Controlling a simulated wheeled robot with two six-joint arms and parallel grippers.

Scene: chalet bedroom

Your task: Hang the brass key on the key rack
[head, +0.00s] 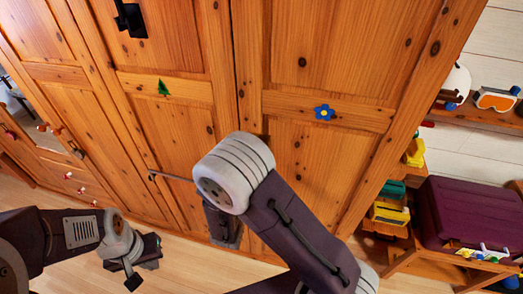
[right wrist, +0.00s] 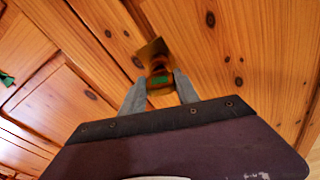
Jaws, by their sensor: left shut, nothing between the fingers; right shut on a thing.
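In the right wrist view my right gripper (right wrist: 159,92) is shut on a small brass-coloured piece with a green patch (right wrist: 152,52), seen nearly end-on. It looks like the brass key, but its full shape is hidden. Wooden panels lie behind it; I cannot tell the gap. In the head view my right arm's pale wrist joint stands before the wardrobe and the held piece cannot be made out. My left gripper (head: 132,282) is low at the left, shut and empty, over the floor. I cannot identify the key rack in either view.
A pine wardrobe (head: 180,130) fills most of the head view, with a black fitting (head: 130,18) at the top. A low wooden shelf at the right holds a purple case (head: 475,212) and several toys. Bare floor (head: 70,195) shows at lower left.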

